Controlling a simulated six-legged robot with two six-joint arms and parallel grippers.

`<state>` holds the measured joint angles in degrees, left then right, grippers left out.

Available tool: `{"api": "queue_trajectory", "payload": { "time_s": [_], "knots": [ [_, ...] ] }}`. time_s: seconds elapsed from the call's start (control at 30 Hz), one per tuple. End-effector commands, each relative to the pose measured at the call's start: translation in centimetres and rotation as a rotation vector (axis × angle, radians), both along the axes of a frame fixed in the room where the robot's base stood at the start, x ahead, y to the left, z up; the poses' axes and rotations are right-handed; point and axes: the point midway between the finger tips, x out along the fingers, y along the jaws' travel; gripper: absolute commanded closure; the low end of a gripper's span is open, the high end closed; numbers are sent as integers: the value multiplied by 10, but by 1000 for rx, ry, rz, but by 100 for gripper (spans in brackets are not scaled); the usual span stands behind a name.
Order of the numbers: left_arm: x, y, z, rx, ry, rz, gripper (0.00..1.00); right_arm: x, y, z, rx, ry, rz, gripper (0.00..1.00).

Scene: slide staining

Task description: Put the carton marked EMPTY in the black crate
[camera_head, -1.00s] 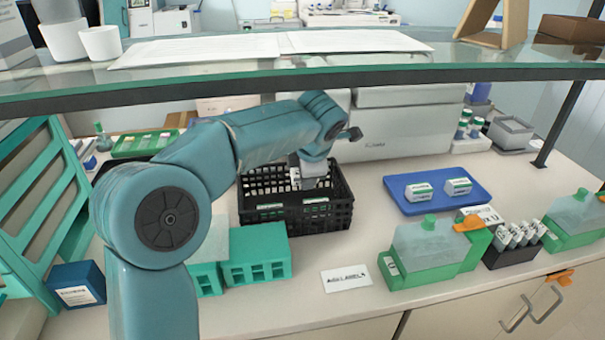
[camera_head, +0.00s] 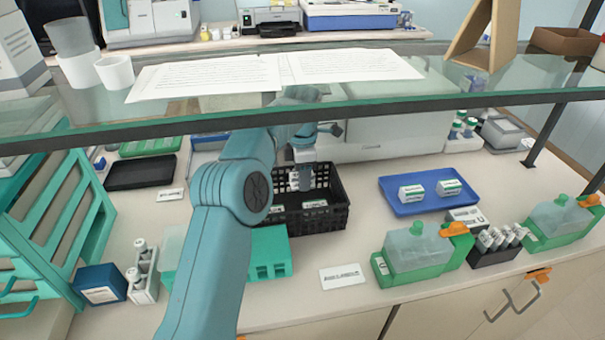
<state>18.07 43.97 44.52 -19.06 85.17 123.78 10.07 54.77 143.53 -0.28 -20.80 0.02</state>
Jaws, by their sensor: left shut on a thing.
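My left gripper (camera_head: 301,182) points down into the black crate (camera_head: 318,221) from above its back part. It is shut on a small white carton (camera_head: 295,181), mostly hidden by the fingers and too small to read. The held carton is at about the level of the crate's rim; I cannot tell if it touches the floor inside. Small white-and-green patches show near the crate's front wall; I cannot tell if they are cartons or labels. Two white-and-green cartons, a left one (camera_head: 411,193) and a right one (camera_head: 449,188), stand on the blue tray (camera_head: 425,206). My right gripper is not in view.
A glass shelf (camera_head: 350,92) with papers crosses above my arm. Teal racks (camera_head: 268,252) stand in front of the crate at left. A white card (camera_head: 345,276) lies in front. Green-based containers (camera_head: 420,252) stand at front right. Bench between crate and blue tray is clear.

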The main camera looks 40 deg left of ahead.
Motion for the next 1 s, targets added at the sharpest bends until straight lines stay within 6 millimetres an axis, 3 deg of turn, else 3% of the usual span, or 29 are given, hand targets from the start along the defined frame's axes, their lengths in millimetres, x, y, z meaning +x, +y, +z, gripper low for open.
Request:
{"api": "queue_trajectory", "payload": {
  "time_s": [0.03,0.17,0.97,1.0],
  "knots": [
    [-1,0,-13,0,5,-1,86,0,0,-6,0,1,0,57],
    [-2,0,-24,1,3,0,86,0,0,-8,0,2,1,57],
    [-1,-1,-38,4,0,1,86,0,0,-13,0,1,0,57],
    [-1,-1,-38,4,0,1,52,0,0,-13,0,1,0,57]
  ]
}}
